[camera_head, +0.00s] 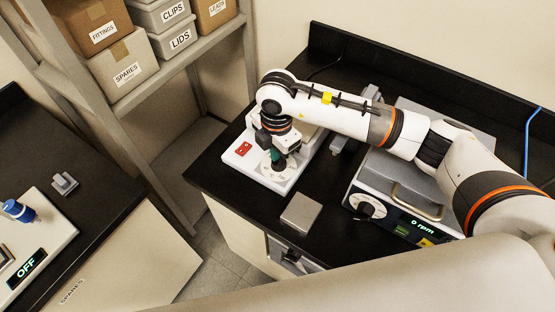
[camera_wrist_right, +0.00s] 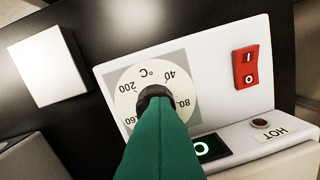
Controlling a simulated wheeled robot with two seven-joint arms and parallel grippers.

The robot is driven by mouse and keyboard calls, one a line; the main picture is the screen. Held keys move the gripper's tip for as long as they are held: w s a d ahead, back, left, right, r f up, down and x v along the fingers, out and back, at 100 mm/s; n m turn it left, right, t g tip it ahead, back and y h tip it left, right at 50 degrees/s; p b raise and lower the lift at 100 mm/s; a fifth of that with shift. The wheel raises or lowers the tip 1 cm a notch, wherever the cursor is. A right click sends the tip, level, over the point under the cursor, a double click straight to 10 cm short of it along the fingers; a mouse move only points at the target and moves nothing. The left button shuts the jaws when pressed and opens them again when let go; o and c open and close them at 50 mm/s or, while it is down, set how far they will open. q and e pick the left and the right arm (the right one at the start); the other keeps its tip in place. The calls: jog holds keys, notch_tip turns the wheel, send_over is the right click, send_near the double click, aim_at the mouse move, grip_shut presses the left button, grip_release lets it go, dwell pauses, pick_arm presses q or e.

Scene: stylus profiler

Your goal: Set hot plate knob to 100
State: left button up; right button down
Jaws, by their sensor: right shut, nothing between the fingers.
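The hot plate (camera_head: 238,163) is a white unit near the left end of the black bench. In the right wrist view its front panel (camera_wrist_right: 215,85) shows a white dial (camera_wrist_right: 130,90) marked 40, 80, 160, 200 and °C. The black knob (camera_wrist_right: 155,92) is at the dial's middle, and its pointer is hidden. My right gripper (camera_head: 279,163) is shut with nothing between its green fingers. In the wrist view the fingertips (camera_wrist_right: 158,108) overlap the knob's lower part; I cannot tell whether they touch it. My left gripper is not in view.
The panel has a red rocker switch (camera_wrist_right: 245,67), a display reading 0 (camera_wrist_right: 205,148) and a HOT lamp (camera_wrist_right: 260,123). A flat metallic block (camera_head: 301,213) lies in front. A device reading 0 rpm (camera_head: 400,230) stands to the right, a shelf (camera_head: 180,65) to the left.

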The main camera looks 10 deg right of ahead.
jog(key=c, duration=2)
grip_release()
jog(key=shift+s+d+f, duration=0.2)
jog(key=shift+s+f, duration=0.1)
jog(key=shift+f, duration=0.25)
jog(key=shift+s+d+f, duration=0.15)
jog(key=shift+s+f, duration=0.1)
jog(key=shift+f, duration=0.25)
jog(key=shift+o, duration=1.2)
jog(key=r+p, duration=0.2)
jog(key=w+r+p, duration=0.1)
jog(key=r, duration=0.2)
jog(key=r+p, duration=0.2)
jog(key=r, duration=0.1)
jog(key=shift+w+d+p, duration=0.15)
jog(key=shift+w+p, duration=0.1)
jog(key=shift+p, duration=0.1)
jog(key=shift+s+r, duration=0.1)
jog(key=shift+r, duration=0.1)
